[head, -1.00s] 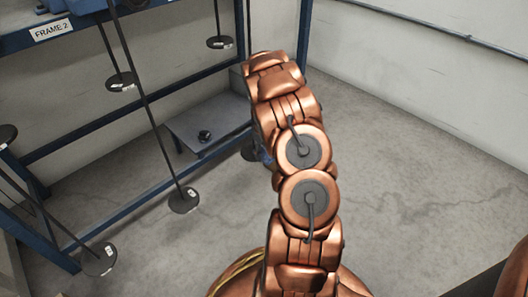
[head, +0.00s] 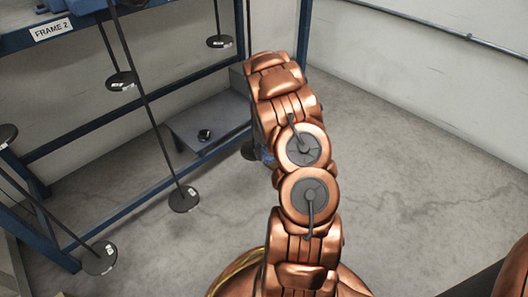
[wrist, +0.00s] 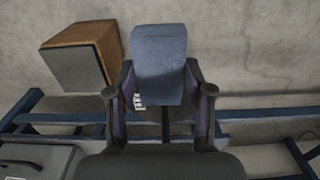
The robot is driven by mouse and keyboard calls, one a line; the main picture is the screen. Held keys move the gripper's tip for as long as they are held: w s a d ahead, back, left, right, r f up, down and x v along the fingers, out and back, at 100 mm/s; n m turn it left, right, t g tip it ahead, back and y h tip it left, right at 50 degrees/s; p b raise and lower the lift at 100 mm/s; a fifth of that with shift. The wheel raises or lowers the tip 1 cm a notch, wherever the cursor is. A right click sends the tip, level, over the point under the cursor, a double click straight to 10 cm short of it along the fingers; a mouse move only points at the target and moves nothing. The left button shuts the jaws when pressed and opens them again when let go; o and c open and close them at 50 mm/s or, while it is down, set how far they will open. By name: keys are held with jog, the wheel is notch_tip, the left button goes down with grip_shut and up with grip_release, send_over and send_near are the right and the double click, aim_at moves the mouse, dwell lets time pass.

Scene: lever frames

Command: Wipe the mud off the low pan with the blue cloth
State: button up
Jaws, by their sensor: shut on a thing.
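The blue cloth (wrist: 160,62) is held between the two fingers of my gripper (wrist: 160,88) in the wrist view and hangs flat past the fingertips. Just behind the cloth's left edge is a white label, with a dark rod below it; the surface bearing the label is mostly hidden. In the head view, a dark round pan (head: 248,151) shows partly at the left edge of my arm. A small blue patch, perhaps the cloth (head: 266,156), is right beside it. My arm hides the gripper there. I cannot see any mud or tell whether cloth and pan touch.
Several dark pans hang on rods from the blue frame, including one at the front (head: 184,199) and one at the lower left (head: 99,258). A grey bench (head: 190,128) carries a small black object. A brown box (wrist: 85,52) shows in the wrist view. Floor to the right is clear.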

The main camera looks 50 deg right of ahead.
jog(key=shift+d, duration=0.5)
jog(key=shift+a+p, duration=0.25)
jog(key=shift+p, duration=0.05)
jog(key=shift+a+f+p, duration=0.1)
jog(key=shift+a+p, duration=0.3)
jog(key=shift+a, duration=0.8)
jog(key=shift+d, duration=0.2)
jog(key=shift+d, duration=1.2)
jog(key=shift+a, duration=0.1)
jog(key=shift+a+p, duration=0.75)
jog(key=shift+a, duration=0.55)
